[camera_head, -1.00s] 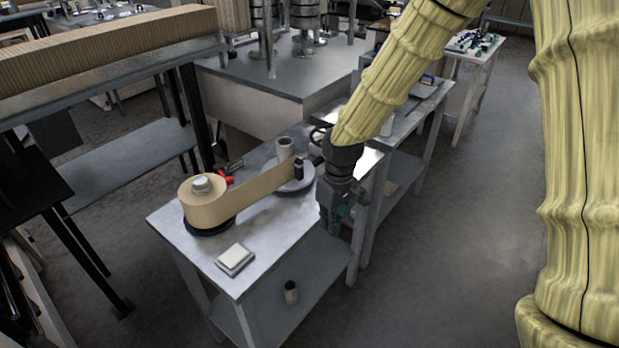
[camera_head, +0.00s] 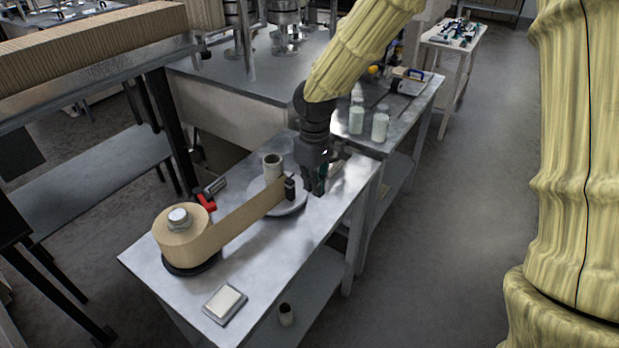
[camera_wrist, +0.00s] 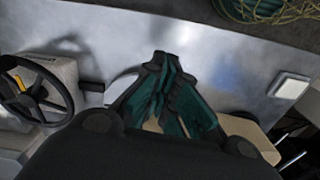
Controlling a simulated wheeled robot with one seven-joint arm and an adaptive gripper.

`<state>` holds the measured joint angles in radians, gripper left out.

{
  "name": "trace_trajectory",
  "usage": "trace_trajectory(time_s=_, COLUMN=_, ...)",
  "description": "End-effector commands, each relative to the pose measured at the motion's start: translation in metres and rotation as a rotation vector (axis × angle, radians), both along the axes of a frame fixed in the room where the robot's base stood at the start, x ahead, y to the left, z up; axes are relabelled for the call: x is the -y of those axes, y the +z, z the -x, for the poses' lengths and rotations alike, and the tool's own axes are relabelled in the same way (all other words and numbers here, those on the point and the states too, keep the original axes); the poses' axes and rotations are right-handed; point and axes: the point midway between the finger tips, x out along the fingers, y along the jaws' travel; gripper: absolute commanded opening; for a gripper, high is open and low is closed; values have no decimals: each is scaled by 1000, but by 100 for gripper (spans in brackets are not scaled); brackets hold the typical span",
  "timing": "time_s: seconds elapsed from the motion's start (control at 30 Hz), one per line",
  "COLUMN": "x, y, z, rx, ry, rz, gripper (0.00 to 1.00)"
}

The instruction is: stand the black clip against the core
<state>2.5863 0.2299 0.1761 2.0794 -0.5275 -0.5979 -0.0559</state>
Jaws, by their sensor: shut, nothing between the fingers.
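The black clip (camera_head: 290,188) stands upright at the free end of the brown paper strip (camera_head: 240,222), over the pale round plate (camera_head: 288,208). The core (camera_head: 272,165), a short pale tube, stands on that plate behind and left of the clip; I cannot tell whether they touch. My gripper (camera_head: 317,190) points down just right of the clip, shut and empty, apart from it in the picture. In the wrist view its teal fingers (camera_wrist: 163,60) are together and hide the clip; a bit of the plate (camera_wrist: 121,88) shows beside them.
The paper roll (camera_head: 182,237) sits at the table's left end, with a red-handled tool (camera_head: 207,200) behind it. A white pad (camera_head: 225,302) lies near the front edge. White jars (camera_head: 380,126) stand on the bench behind. Bare metal tabletop (camera_head: 275,255) lies in front of the strip.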

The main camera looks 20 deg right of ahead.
Motion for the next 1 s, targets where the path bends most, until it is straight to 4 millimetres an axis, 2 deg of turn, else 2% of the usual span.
trace_trajectory(time_s=0.1, x=0, y=-18, z=0, rx=-4, ry=1, rz=0, gripper=0)
trace_trajectory(time_s=0.53, x=-2, y=-74, z=0, rx=-2, ry=4, rz=0, gripper=0)
trace_trajectory(time_s=0.73, x=-16, y=-71, z=-24, rx=0, ry=4, rz=0, gripper=0)
trace_trajectory(time_s=1.0, x=-22, y=-72, z=-35, rx=1, ry=5, rz=0, gripper=0)
